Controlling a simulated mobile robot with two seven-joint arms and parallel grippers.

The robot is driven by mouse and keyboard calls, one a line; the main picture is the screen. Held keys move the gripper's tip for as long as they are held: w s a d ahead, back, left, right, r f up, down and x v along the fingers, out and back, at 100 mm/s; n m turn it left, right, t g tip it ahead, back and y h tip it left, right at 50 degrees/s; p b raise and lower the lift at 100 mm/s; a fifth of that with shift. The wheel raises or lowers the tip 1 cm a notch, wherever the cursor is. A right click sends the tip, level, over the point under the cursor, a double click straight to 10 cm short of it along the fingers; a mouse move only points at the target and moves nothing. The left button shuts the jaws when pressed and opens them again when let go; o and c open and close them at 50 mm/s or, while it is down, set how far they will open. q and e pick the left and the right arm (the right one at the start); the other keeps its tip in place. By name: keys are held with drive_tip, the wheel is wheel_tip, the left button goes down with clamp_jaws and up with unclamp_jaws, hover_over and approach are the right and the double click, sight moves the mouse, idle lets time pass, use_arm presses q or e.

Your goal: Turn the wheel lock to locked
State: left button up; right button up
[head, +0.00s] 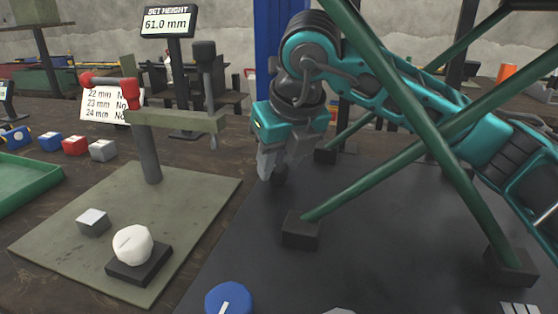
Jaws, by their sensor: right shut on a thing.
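My right gripper (274,164) reaches in from the right, its fingers pointing down beside the tall blue column. It is shut on a small dark piece (280,174) low above the black plate; the fingers hide much of it, and I cannot tell whether it is the wheel lock. Nothing in view is labelled as a wheel lock. A blue knob (228,299) with a white mark is cut off by the bottom edge. My left gripper is not in view.
Green bars (405,85) with black feet cross over the black plate (350,240), close to my right arm. An olive plate (65,225) carries a post, a red handle (108,80), a grey block (93,222) and a black-handled lever (204,60). A display (167,22) reads 61.0 mm.

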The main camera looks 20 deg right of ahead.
drive_tip(key=o, duration=1)
